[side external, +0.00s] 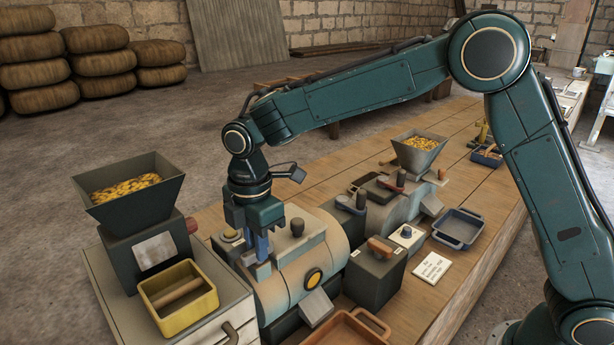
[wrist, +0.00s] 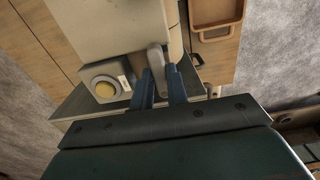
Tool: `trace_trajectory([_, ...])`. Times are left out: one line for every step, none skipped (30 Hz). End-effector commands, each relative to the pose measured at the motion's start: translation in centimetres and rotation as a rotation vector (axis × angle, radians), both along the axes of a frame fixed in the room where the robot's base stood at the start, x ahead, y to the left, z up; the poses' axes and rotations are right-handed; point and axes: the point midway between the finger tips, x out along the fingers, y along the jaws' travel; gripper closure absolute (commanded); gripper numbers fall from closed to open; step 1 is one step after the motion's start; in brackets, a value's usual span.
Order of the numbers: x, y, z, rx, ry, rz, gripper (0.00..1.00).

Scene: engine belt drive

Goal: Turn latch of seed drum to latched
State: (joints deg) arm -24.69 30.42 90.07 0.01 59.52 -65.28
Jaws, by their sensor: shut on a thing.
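The seed drum (side external: 322,250) is a cream, rounded housing on the bench in the side view. It also shows as a pale body in the wrist view (wrist: 105,28). My gripper (side external: 257,258) points down at the drum's left end. In the wrist view, the blue fingers of my gripper (wrist: 164,74) are closed around the drum's grey latch lever (wrist: 155,55). The lever's rounded end shows just beyond the fingertips; the fingers hide part of it. In the side view the fingers hide most of the latch. Its exact angle is hard to tell.
A dark hopper of yellow grain (side external: 130,190) and a yellow bin (side external: 178,295) stand left of the drum. A box with a yellow button (wrist: 105,89) is beside the latch. A dark lever box (side external: 376,275) stands right; a brown tray (side external: 345,330) lies in front.

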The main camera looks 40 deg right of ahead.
Motion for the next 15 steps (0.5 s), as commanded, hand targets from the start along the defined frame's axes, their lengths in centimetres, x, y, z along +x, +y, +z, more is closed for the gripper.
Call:
trace_trajectory([0.05,0.07,0.11,0.002,-0.003,0.009,1.00])
trace_trajectory([0.05,0.07,0.11,0.002,-0.003,0.013,1.00])
trace_trajectory([0.05,0.08,0.11,0.002,-0.003,0.016,1.00])
trace_trajectory([0.05,0.08,0.12,0.002,-0.003,0.018,1.00])
trace_trajectory([0.05,0.08,0.12,0.002,-0.003,0.019,1.00])
trace_trajectory([0.05,0.08,0.12,0.002,-0.003,0.020,1.00])
trace_trajectory([0.05,0.08,0.12,0.002,-0.003,0.020,1.00])
trace_trajectory([0.05,0.08,0.12,0.002,-0.003,0.020,1.00])
trace_trajectory([0.05,0.08,0.12,0.002,-0.003,0.020,1.00])
trace_trajectory([0.05,0.08,0.12,0.002,-0.003,0.020,1.00])
trace_trajectory([0.05,0.08,0.12,0.002,-0.003,0.020,1.00])
trace_trajectory([0.05,0.08,0.12,0.002,-0.003,0.020,1.00])
trace_trajectory([0.05,0.08,0.12,0.002,-0.003,0.020,1.00])
trace_trajectory([0.05,0.08,0.12,0.002,-0.003,0.020,1.00])
trace_trajectory([0.05,0.08,0.12,0.002,-0.003,0.020,0.77])
